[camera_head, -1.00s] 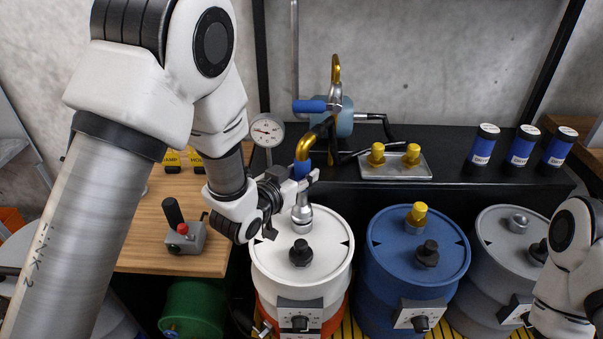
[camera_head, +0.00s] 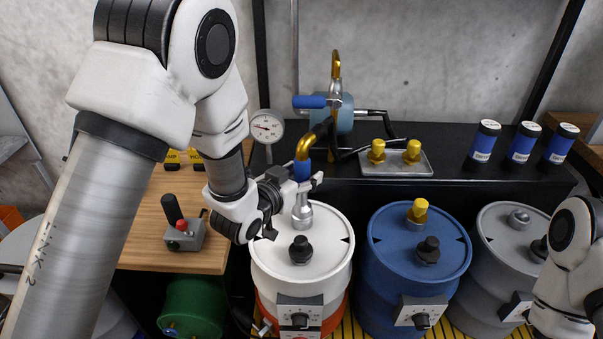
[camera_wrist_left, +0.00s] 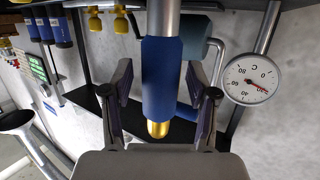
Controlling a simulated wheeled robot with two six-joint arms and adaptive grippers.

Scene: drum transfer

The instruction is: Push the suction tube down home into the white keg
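The suction tube has a blue grip (camera_head: 301,171), a gold bend (camera_head: 308,143) above it and a grey metal fitting (camera_head: 302,212) at its lower end. It stands upright at the back of the white keg's lid (camera_head: 332,232); I cannot tell how deep it sits. My left gripper (camera_head: 296,206) is beside the tube. In the left wrist view, its two fingers (camera_wrist_left: 161,100) stand on either side of the blue grip (camera_wrist_left: 162,75), with narrow gaps showing, so it looks open around it. My right arm shows at the right edge, its gripper out of view.
A blue drum (camera_head: 395,260) and a grey drum (camera_head: 500,245) stand right of the keg. A dial gauge (camera_head: 267,127) is behind. A control box with a lever (camera_head: 184,236) sits on the wooden table at left. Blue canisters (camera_head: 522,143) stand on the black shelf.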

